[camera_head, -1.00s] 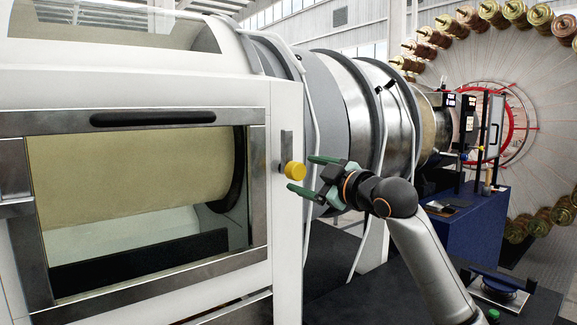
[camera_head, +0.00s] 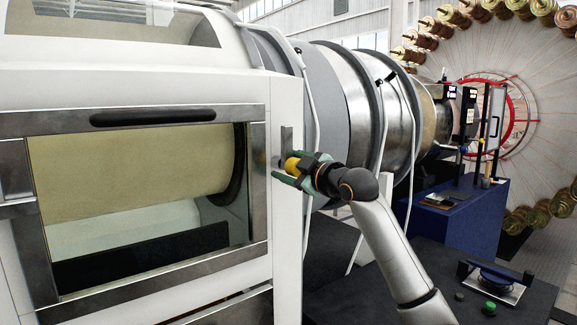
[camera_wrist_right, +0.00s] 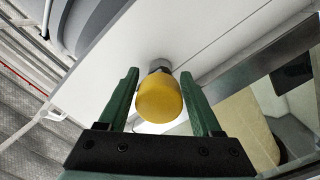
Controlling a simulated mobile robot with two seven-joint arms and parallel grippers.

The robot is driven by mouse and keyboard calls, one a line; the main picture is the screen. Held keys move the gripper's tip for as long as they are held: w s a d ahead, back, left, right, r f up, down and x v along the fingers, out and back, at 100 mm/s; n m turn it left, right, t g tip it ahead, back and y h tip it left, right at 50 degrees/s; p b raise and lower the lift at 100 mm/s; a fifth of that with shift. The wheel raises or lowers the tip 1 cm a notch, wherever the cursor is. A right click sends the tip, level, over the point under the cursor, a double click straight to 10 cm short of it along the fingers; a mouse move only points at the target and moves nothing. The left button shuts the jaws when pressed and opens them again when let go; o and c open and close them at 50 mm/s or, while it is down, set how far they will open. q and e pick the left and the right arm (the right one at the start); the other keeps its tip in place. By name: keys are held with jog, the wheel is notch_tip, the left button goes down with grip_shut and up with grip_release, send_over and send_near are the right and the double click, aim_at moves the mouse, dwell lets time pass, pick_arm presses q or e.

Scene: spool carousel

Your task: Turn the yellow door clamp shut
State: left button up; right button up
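The yellow door clamp (camera_head: 291,165) is a round knob on the white door frame, at the right of the door window in the head view. It also shows in the right wrist view (camera_wrist_right: 160,98), on a short metal stem. My right gripper (camera_head: 296,168) has its green fingers on either side of the knob. The closed door (camera_head: 140,118) has a window and a black handle slot. My left gripper is not in view.
A grey metal cylinder (camera_head: 345,110) with white cables lies behind the frame. A dark table (camera_head: 420,265) with a small device (camera_head: 497,283) and a green button stands at lower right. A blue cabinet (camera_head: 455,220) and a large spool wheel stand further back.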

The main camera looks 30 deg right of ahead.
grip_shut()
dwell(0.3)
dwell(0.3)
